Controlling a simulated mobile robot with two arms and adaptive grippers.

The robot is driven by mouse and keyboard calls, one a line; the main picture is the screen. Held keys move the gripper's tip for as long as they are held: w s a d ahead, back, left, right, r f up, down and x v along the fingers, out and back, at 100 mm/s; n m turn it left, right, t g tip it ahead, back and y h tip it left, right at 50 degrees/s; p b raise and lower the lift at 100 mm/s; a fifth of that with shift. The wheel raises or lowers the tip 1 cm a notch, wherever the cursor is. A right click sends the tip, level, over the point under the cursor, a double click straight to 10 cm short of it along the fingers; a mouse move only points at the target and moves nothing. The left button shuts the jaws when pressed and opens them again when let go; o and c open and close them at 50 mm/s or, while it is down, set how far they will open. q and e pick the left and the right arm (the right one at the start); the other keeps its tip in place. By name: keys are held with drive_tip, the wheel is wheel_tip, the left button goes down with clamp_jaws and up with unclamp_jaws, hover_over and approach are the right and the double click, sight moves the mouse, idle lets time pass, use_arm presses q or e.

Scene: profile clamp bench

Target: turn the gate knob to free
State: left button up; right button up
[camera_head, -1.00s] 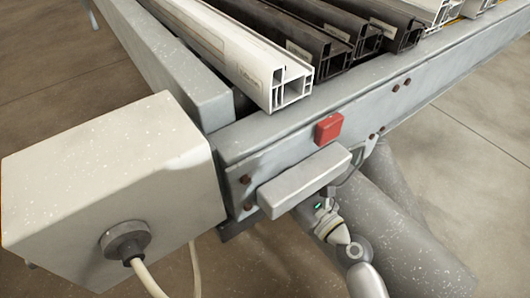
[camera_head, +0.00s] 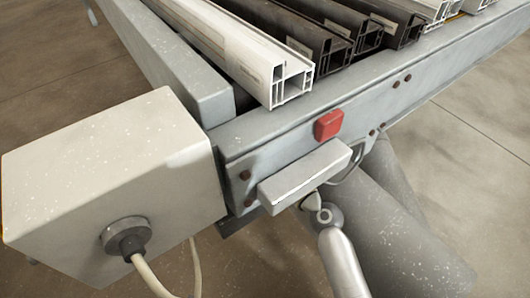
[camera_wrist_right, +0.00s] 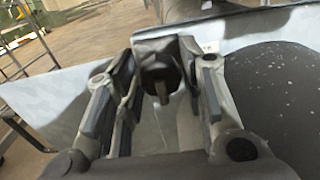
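A dark round knob with a lighter raised grip (camera_wrist_right: 161,88) shows in the right wrist view, in front of a pale grey surface; I take it to be the gate knob. My right gripper (camera_wrist_right: 168,72) is open, its fingers on either side of the knob. I cannot tell whether they touch it. In the head view my right arm comes up from the bottom, and its gripper is hidden under the grey block (camera_head: 305,178) on the frame's front face. The knob is hidden there too. My left gripper is in neither view.
A red button (camera_head: 328,125) sits above the block on the grey frame beam (camera_head: 270,138). A large pale box (camera_head: 110,185) with a cable (camera_head: 150,275) stands left. White (camera_head: 240,45) and dark profiles (camera_head: 297,40) lie on top. Thick grey cylinders (camera_head: 400,230) are below right.

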drive_tip(key=c, duration=0.5)
drive_tip(key=shift+c, duration=0.2)
drive_tip(key=n, duration=0.5)
drive_tip(key=shift+n, duration=0.4)
drive_tip(key=n, duration=0.6)
drive_tip(key=shift+n, duration=2.1)
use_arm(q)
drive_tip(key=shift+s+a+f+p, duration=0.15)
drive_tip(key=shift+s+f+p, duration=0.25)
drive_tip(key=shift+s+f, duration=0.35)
use_arm(e)
drive_tip(key=shift+n, duration=0.9)
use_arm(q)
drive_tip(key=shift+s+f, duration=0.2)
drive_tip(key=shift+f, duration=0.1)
